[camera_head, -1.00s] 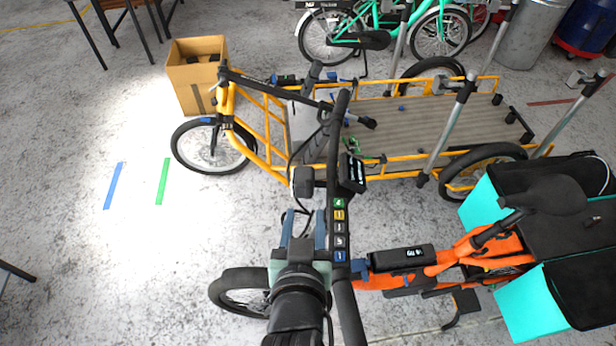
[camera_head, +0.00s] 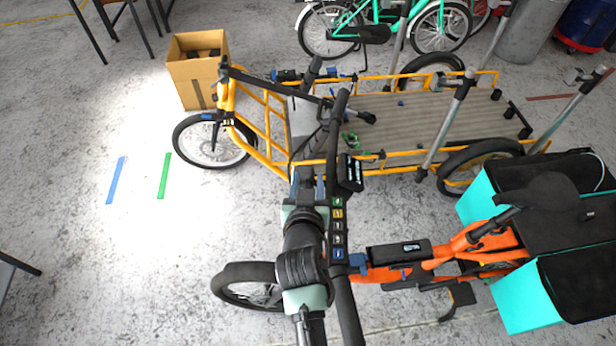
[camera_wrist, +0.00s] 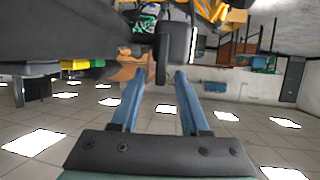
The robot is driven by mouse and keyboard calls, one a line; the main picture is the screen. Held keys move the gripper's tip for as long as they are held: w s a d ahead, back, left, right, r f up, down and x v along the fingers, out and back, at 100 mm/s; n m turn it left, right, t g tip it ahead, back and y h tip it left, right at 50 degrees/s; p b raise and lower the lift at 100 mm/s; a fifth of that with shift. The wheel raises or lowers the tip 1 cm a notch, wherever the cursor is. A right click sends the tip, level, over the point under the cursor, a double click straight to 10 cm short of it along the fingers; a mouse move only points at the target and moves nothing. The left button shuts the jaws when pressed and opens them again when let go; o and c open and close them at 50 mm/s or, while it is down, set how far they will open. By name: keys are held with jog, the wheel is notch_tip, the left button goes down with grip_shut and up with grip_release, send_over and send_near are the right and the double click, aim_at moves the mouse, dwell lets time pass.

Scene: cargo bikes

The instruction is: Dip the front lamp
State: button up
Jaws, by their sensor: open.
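The orange bike (camera_head: 470,245) stands nearest, its dark handlebar (camera_head: 345,300) running up the picture. A row of coloured buttons (camera_head: 338,228) and a black display (camera_head: 350,173) sit on the bar. A dark block with a pale edge, seemingly the front lamp (camera_wrist: 175,48), shows ahead in the wrist view; its lower part lies between my fingertips in the picture. I cannot tell whether they touch it. In the head view my gripper (camera_head: 308,180) hides it. My gripper's blue fingers, also in the wrist view (camera_wrist: 160,77), are apart.
A yellow cargo bike (camera_head: 270,130) stands close behind the handlebar. A cardboard box (camera_head: 196,78) is by its front wheel.

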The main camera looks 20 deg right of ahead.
jog(key=shift+w+d+f, duration=0.1)
jog(key=shift+w, duration=0.15)
jog(key=shift+c, duration=0.3)
grip_shut()
